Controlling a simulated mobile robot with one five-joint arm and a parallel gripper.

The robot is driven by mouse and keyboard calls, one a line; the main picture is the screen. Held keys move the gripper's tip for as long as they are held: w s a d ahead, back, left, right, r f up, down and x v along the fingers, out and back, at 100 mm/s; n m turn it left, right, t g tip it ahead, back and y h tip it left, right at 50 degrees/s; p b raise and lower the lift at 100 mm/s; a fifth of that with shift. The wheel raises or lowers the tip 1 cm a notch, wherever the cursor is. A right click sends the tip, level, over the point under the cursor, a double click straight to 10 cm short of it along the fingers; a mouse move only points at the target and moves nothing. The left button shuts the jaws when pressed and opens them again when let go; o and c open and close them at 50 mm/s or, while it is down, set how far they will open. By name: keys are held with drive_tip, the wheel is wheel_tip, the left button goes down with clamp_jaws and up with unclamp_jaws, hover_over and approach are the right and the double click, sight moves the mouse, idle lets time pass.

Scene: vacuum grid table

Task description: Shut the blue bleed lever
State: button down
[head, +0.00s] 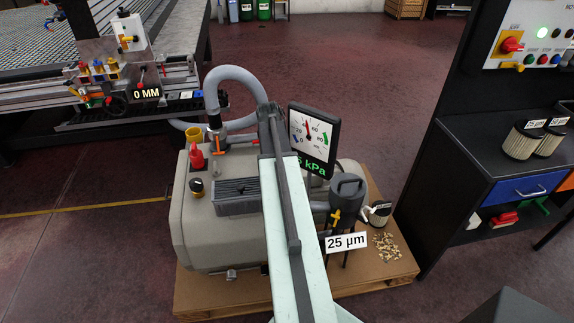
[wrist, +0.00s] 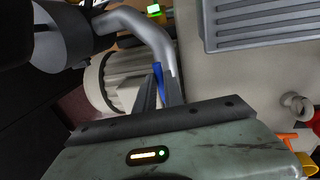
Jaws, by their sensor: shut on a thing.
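The blue bleed lever (wrist: 158,74) shows in the wrist view as a narrow blue strip near the grey pipe. My gripper (wrist: 161,88) reaches up to it, with its two dark fingers closed on the lever. Only part of the lever shows, so its full angle cannot be told. In the head view my pale green arm runs up the middle over the pump. My fingers and the blue lever are hidden there.
In the head view, the beige pump (head: 190,235) has a red handle (head: 196,155) and a grey hose (head: 238,75). A gauge (head: 311,138) and filter housing (head: 347,190) stand right of my arm. The pump stands on a wooden pallet (head: 190,306). A dark cabinet (head: 460,190) is farther right.

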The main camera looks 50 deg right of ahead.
drive_tip(key=shift+s+d, duration=0.1)
drive_tip(key=shift+d, duration=0.05)
drive_tip(key=c, duration=1.5)
unclamp_jaws()
drive_tip(key=shift+o, duration=0.2)
wheel_tip(320, 180, up, 8)
drive_tip(key=w+a+p, duration=0.1)
drive_tip(key=p, duration=0.6)
drive_tip(key=shift+a+f+p, duration=0.2)
drive_tip(key=shift+p, duration=0.2)
